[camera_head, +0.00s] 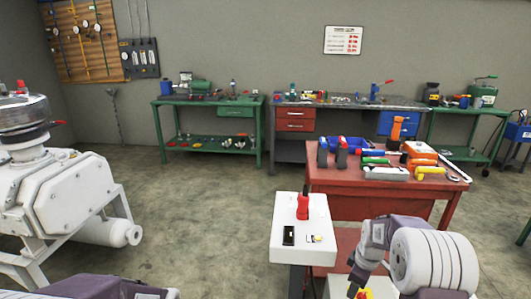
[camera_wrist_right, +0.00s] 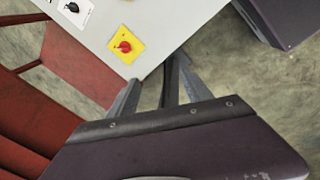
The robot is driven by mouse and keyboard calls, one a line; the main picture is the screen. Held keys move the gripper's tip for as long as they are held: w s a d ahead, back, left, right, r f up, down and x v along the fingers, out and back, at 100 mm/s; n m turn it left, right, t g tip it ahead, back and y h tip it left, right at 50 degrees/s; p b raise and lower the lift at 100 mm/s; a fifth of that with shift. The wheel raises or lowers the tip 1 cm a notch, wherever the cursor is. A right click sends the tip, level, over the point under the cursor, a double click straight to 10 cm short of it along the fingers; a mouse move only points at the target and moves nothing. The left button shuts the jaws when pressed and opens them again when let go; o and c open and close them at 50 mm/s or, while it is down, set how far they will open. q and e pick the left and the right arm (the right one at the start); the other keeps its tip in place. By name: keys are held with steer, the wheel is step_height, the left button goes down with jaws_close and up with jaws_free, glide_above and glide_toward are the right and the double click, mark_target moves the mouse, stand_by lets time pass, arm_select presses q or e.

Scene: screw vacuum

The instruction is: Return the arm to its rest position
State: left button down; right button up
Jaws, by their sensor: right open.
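My right arm (camera_head: 430,260) comes in at the lower right of the head view. Its gripper (camera_head: 355,284) points down near a red knob on a yellow plate (camera_head: 363,294). In the right wrist view the gripper (camera_wrist_right: 158,72) is open, with nothing between its fingers. The red knob (camera_wrist_right: 125,46) is apart from the fingers there, on a light panel (camera_wrist_right: 170,20). A purple part of my left arm (camera_head: 90,288) shows at the bottom left of the head view; its gripper is out of view.
A red cart (camera_head: 330,183) with tools stands behind my right arm. A large white machine (camera_head: 60,190) stands at left. Green workbenches (camera_head: 215,103) line the wall. The middle floor (camera_head: 200,210) is clear.

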steer(key=s+a+r, duration=0.4)
steer(key=s+a, duration=0.1)
steer(key=a, duration=0.1)
steer(key=s+a+f+m+g, duration=0.1)
steer(key=s+a+m, duration=0.1)
steer(key=s+m, duration=0.45)
steer(key=s+a+f+m, duration=0.2)
steer(key=s+m, duration=0.1)
steer(key=s, duration=0.7)
step_height(320, 180, up, 20)
steer(key=m+p, duration=0.1)
steer(key=p, duration=1.9)
steer(key=shift+w+r+y, duration=0.25)
steer(key=shift+y, duration=0.05)
